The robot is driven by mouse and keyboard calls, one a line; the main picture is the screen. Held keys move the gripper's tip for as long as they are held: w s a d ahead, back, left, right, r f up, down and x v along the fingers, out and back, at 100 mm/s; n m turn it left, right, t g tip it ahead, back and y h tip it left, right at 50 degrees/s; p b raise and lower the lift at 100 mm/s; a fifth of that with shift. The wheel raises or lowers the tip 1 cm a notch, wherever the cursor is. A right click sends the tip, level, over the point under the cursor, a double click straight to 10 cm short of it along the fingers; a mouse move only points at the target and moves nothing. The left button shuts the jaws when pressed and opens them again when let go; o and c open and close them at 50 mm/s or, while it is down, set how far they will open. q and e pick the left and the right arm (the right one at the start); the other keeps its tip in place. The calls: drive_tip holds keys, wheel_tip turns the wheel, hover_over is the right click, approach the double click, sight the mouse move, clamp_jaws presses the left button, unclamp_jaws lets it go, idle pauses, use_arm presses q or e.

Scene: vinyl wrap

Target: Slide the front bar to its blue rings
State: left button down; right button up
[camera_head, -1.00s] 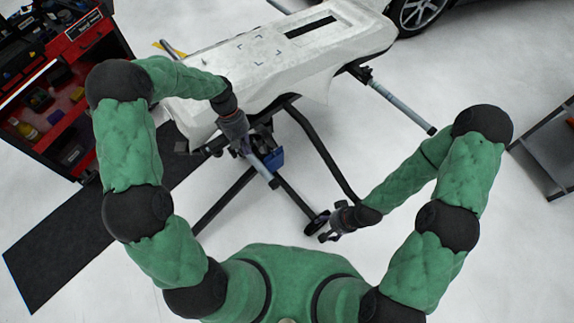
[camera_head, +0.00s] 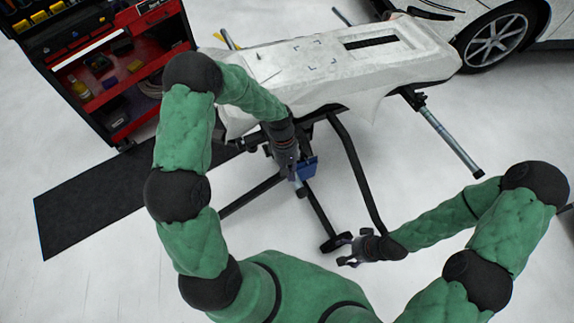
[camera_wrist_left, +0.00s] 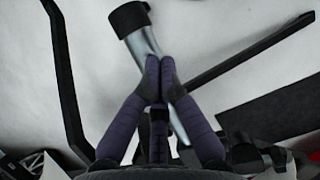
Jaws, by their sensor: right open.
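The front bar (camera_head: 300,188) is a silver tube with a dark end, sticking out from the near side of the black stand. In the left wrist view the bar (camera_wrist_left: 140,38) runs behind my left fingers, slanting from its black end cap. My left gripper (camera_wrist_left: 160,70) has its fingertips together over the bar; I cannot tell if the bar is pinched between them. In the head view the gripper (camera_head: 292,172) is beside the bar and hides much of it. I cannot make out blue rings. My right gripper (camera_head: 346,262) is open and empty, low by the stand's foot.
A white-wrapped panel (camera_head: 330,65) lies on the stand (camera_head: 350,165). Another silver bar (camera_head: 450,140) sticks out at the right. A blue part (camera_head: 308,168) is beside the left gripper. A red tool cabinet (camera_head: 170,50) is at left, a car (camera_head: 500,40) at back right.

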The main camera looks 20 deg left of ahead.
sight(301, 192)
use_arm(q)
drive_tip(key=shift+s+d, duration=0.5)
drive_tip(key=shift+d, duration=0.05)
drive_tip(key=shift+r, duration=0.1)
drive_tip(key=s+d+p, duration=0.2)
drive_tip(key=s+d, duration=0.1)
drive_tip(key=d, duration=0.1)
drive_tip(key=shift+s+r, duration=0.1)
drive_tip(key=shift+s, duration=0.25)
drive_tip(key=shift+s+d, duration=0.2)
